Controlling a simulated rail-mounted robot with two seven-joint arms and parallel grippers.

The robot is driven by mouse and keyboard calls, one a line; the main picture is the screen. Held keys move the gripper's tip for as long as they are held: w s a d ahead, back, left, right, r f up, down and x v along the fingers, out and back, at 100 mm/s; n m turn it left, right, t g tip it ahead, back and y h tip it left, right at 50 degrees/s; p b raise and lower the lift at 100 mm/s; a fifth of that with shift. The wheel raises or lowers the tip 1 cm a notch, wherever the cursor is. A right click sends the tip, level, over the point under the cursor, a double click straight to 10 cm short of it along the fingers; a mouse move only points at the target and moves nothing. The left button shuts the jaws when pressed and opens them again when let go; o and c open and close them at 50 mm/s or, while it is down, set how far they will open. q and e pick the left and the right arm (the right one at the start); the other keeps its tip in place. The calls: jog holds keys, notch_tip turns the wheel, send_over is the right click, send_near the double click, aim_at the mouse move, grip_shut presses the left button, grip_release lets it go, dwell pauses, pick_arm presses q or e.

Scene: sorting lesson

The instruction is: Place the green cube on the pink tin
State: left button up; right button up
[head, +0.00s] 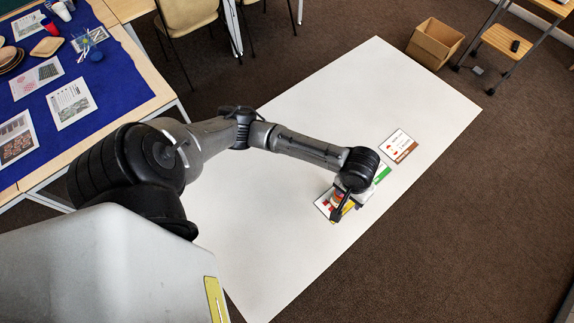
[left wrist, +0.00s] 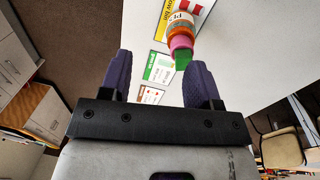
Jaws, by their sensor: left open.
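My left gripper (left wrist: 160,62) is open, its two purple fingers apart with nothing between their tips. In the left wrist view a pink tin (left wrist: 180,41) sits at the end of an orange, white-labelled tin (left wrist: 181,22), in what looks like a stack. The green cube (left wrist: 183,59) shows against the pink tin's near end and seems to rest on it. It lies close to the right-hand finger, which may hide part of it. In the head view my left gripper (head: 340,211) hangs over the yellow card and hides most of the stack. My right gripper is not in view.
A yellow-banded card (left wrist: 206,8), a green-banded card (left wrist: 159,68) and a red-brown card (head: 399,146) lie in a row on the white table (head: 390,90). The rest of the tabletop is clear. A cardboard box (head: 434,43) stands beyond its far end.

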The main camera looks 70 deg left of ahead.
pick_arm(q)
jog(key=s+d+f+m+t+h, duration=0.2)
jog(key=s+d+m, duration=0.4)
jog(key=s, duration=0.4)
jog(key=s+a+m+y, duration=0.1)
jog(key=s+a, duration=0.4)
jog(key=s, duration=0.5)
jog(key=shift+a+r+t+y, duration=0.2)
jog(key=shift+t+y, duration=0.2)
jog(key=shift+y, duration=0.5)
notch_tip(320, 180, up, 20)
jog(key=p, duration=2)
jog(key=shift+r, duration=0.1)
